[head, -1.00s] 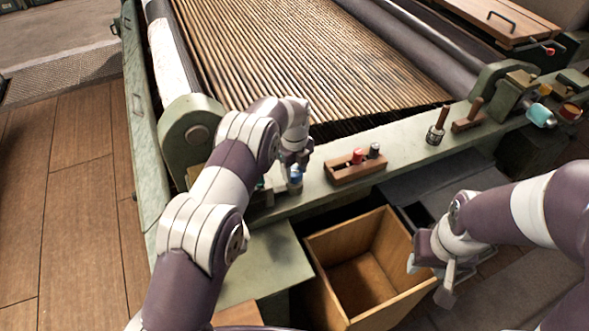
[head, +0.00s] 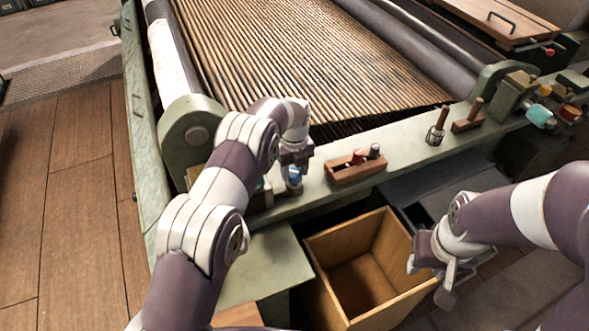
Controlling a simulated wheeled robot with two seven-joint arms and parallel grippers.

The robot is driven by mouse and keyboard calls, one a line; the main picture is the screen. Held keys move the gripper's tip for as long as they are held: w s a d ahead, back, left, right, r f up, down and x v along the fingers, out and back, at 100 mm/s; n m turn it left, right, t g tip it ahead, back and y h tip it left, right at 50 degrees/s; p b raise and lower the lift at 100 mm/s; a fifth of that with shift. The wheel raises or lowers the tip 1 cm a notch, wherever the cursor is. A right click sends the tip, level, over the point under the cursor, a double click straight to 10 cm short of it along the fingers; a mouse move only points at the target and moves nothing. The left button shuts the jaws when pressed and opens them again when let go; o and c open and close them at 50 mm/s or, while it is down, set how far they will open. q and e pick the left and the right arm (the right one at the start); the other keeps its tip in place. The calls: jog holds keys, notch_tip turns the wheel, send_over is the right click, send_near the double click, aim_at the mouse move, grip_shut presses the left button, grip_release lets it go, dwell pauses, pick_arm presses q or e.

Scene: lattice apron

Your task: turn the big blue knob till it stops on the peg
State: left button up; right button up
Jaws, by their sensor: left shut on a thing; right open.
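The blue knob (head: 294,180) stands on the green front rail, left of the wooden block with the red knob. My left gripper (head: 294,167) reaches down over it from above and is shut on it. The gripper covers the knob's upper part, and I cannot make out the peg. My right gripper (head: 428,279) is open and empty, beside the right wall of the wooden bin.
A wooden block (head: 345,174) with a red and a grey knob sits right of the blue knob. Wooden-handled levers (head: 437,130) stand farther right on the green rail (head: 400,150). An open wooden bin (head: 335,240) stands below. Slatted lattice (head: 290,60) fills the back.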

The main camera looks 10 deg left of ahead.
aim_at(294, 172)
pick_arm(q)
jog(key=o, duration=1)
notch_tip(294, 172, up, 13)
jog(key=p, duration=1)
jog(key=shift+f+p, duration=0.15)
jog(key=shift+p, duration=0.15)
